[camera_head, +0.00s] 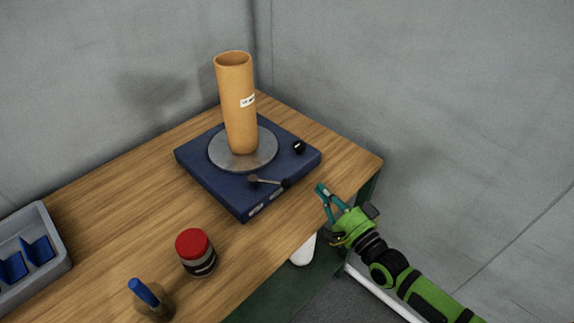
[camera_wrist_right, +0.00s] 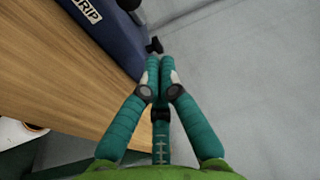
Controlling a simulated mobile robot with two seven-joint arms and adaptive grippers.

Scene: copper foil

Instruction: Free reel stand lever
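The reel stand (camera_head: 195,163) is a dark blue square base on the wooden table. It carries a round grey plate (camera_head: 222,155) with an upright cardboard tube (camera_head: 236,110). A grey lever (camera_head: 268,182) with a round grey end and a dark pivot lies along the stand's near right side. My right gripper (camera_head: 321,188) is right of the lever, apart from it, over the table's right edge. In the wrist view its teal fingertips (camera_wrist_right: 160,63) are together with nothing seen between them. The stand's blue side (camera_wrist_right: 108,30) shows there at upper left. My left gripper is not in view.
A black knob (camera_head: 299,147) sits on the stand's right corner. A red-lidded jar (camera_head: 195,252), a blue-handled tool (camera_head: 144,292) and a grey tray (camera_head: 52,225) with blue parts are at the left front. Grey walls stand behind and right. A white object (camera_head: 303,252) shows below the table edge.

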